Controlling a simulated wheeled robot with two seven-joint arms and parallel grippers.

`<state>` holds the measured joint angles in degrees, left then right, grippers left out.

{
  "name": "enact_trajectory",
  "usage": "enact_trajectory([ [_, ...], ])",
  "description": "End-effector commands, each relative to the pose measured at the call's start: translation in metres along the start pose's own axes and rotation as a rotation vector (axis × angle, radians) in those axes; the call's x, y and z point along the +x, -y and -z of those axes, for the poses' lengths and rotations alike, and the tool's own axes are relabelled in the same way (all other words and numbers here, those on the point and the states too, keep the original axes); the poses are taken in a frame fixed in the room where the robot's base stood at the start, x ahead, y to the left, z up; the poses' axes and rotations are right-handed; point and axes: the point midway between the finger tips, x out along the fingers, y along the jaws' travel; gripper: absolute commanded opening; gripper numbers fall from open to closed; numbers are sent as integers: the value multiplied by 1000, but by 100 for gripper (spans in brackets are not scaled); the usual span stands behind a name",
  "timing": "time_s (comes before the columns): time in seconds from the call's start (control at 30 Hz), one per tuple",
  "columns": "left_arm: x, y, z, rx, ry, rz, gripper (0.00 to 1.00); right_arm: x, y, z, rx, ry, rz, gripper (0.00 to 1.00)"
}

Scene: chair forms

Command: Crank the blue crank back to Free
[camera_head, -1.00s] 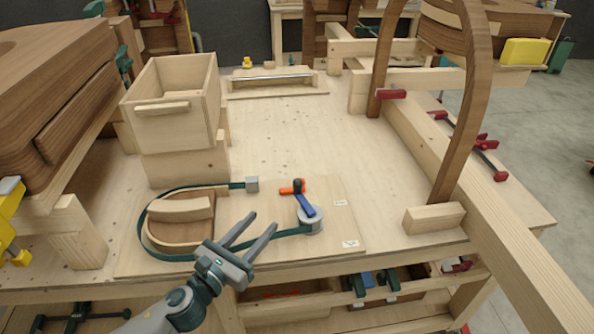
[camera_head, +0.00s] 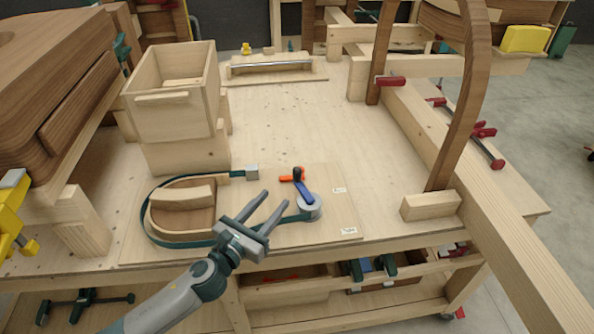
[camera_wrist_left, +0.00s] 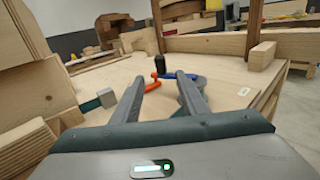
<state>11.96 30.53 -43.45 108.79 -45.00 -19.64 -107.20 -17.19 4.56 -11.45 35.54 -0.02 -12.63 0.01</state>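The blue crank (camera_head: 304,191) sits on a round grey drum (camera_head: 311,206) on a plywood board (camera_head: 335,222). A dark knob stands at its far end, beside an orange piece (camera_head: 287,178). A green strap (camera_head: 146,205) runs from the drum around a curved wooden form (camera_head: 182,213) to a grey block (camera_head: 252,172). My left gripper (camera_head: 275,202) is open and empty, its fingertips left of the crank. In the left wrist view the crank (camera_wrist_left: 182,75) and orange piece (camera_wrist_left: 152,84) show between and beyond the fingers (camera_wrist_left: 165,83). My right gripper is out of view.
Small white labels (camera_head: 348,231) lie on the board's right side; their text is unreadable. A wooden box (camera_head: 172,102) stands behind the form. A wooden block (camera_head: 430,205) and a tall curved wooden piece (camera_head: 467,110) stand at the right. The bench middle is clear.

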Motion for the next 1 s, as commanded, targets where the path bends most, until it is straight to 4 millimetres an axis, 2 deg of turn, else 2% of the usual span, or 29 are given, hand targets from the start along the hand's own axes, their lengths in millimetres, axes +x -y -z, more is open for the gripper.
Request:
enact_trajectory([
  [0.3,59,0,-3,-2,1,-1,40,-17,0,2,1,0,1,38],
  [0.6,108,1,-2,-2,0,0,40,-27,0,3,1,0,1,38],
  [0.8,127,0,-1,-2,0,0,40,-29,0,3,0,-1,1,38],
  [1.0,133,0,0,0,0,1,40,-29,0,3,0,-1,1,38],
])
